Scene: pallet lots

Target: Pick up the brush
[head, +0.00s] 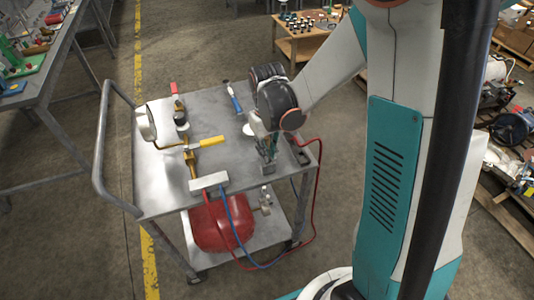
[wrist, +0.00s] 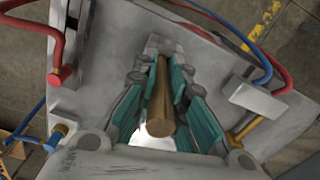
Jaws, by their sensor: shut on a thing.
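My gripper (head: 268,150) is low over the right side of the grey cart top (head: 212,165). In the wrist view, my gripper's teal fingers (wrist: 163,98) are closed on both sides of a brown wooden handle, which I take to be the brush (wrist: 160,112). The handle's round end points toward the wrist camera. A grey part shows beyond the fingertips, and I cannot tell clearly whether it belongs to the brush. In the head view the gripper mostly hides the brush. Whether it touches the cart top is unclear.
A yellow-handled tool (head: 210,142), a blue-handled tool (head: 232,98) and a red-handled tool (head: 174,89) lie on the cart. A red tank (head: 220,222) sits on the lower shelf. A red hose (head: 317,195) loops around the cart's right side. Workbenches stand left and behind.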

